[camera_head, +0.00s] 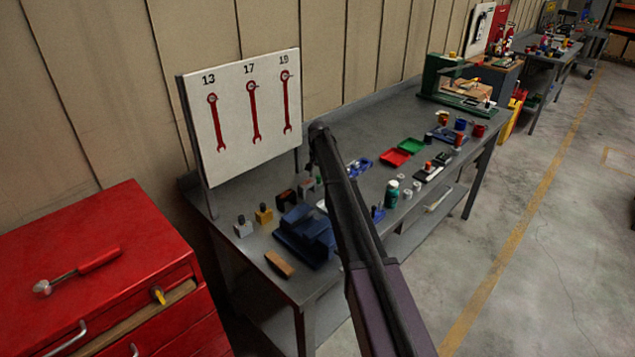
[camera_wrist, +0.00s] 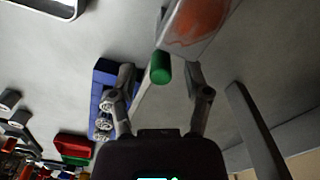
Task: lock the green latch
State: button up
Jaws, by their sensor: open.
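A short green cylinder (camera_wrist: 161,67), which looks like the latch's green part, shows in the wrist view at the lower end of a clear piece with orange inside (camera_wrist: 190,25). My gripper (camera_wrist: 160,76) is open, with one finger on each side of the green cylinder in the picture. Gaps show on both sides, wider to the right. I cannot tell whether the cylinder is at fingertip depth. In the head view my dark arm crosses the bench and I cannot make out the latch there.
The grey workbench (camera_head: 350,140) holds a blue rack (camera_head: 360,167), also in the wrist view (camera_wrist: 103,72), a red tray (camera_head: 395,158), a green tray (camera_head: 411,146) and a dark blue vise-like block (camera_head: 305,235). A wrench board (camera_head: 245,115) stands behind. A red cabinet (camera_head: 110,270) stands left.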

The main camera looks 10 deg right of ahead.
jog(key=shift+f, duration=0.35)
grip_shut()
jog(key=shift+w+d, duration=0.45)
jog(key=shift+d, duration=0.2)
jog(key=shift+w+d, duration=0.4)
jog(key=shift+d, duration=0.2)
grip_release()
jog(key=shift+d, duration=0.1)
jog(key=shift+r, duration=0.1)
